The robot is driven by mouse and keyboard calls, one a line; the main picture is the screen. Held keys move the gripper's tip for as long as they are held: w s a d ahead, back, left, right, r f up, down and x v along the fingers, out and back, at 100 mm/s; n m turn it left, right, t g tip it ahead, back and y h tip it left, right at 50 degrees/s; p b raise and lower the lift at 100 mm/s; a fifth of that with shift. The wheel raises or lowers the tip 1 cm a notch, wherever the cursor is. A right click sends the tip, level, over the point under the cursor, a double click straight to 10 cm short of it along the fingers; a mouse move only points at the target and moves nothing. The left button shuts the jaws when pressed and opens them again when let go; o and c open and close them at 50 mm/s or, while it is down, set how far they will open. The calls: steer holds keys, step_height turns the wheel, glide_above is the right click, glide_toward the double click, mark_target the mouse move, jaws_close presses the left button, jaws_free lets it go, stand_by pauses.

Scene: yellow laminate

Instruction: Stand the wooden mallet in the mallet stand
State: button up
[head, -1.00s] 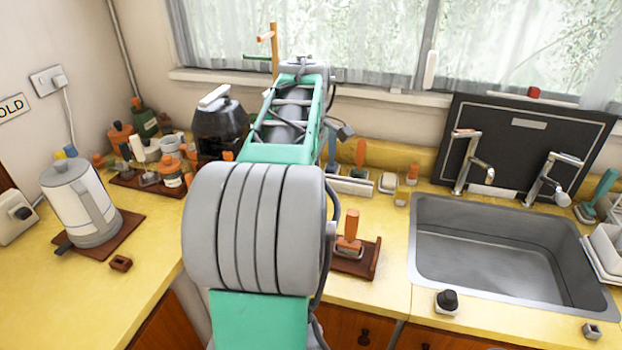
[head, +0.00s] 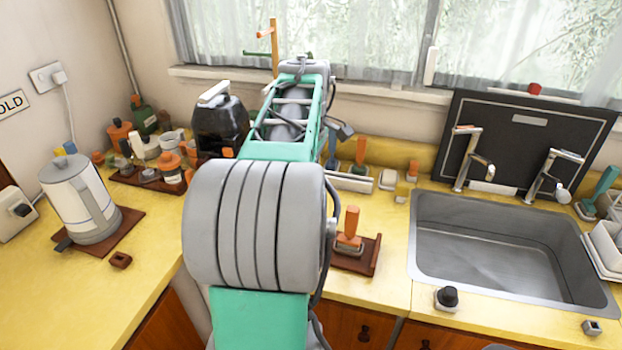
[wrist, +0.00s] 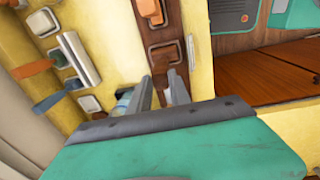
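An orange-handled tool (head: 351,222) stands upright on a brown wooden board (head: 372,262) just right of my arm; it may be the mallet, but I cannot tell for sure. The wrist view shows an orange piece with a grey rim (wrist: 151,11) on the brown board (wrist: 166,27), and a brown recess with a grey rim (wrist: 164,54) nearer my gripper. I cannot tell which part is the mallet stand. My gripper (wrist: 161,88) shows in the wrist view with its two fingers apart, over the board's near end. I see nothing held. My arm hides it in the head view.
The sink (head: 490,250) is to the right, with taps behind it. A row of handled brushes (head: 361,152) stands at the back. A kettle (head: 80,200) and a crowded tray (head: 132,181) are on the left. A small brown socket block (head: 120,260) sits near the left counter's edge.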

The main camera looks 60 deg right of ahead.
steer(key=shift+o, duration=0.7)
steer(key=o, duration=0.5)
steer(key=shift+c, duration=0.7)
step_height(320, 180, up, 9)
steer(key=p, duration=0.7)
steer(key=shift+a+p, duration=0.3)
steer(key=shift+p, duration=0.05)
steer(key=shift+s, duration=0.1)
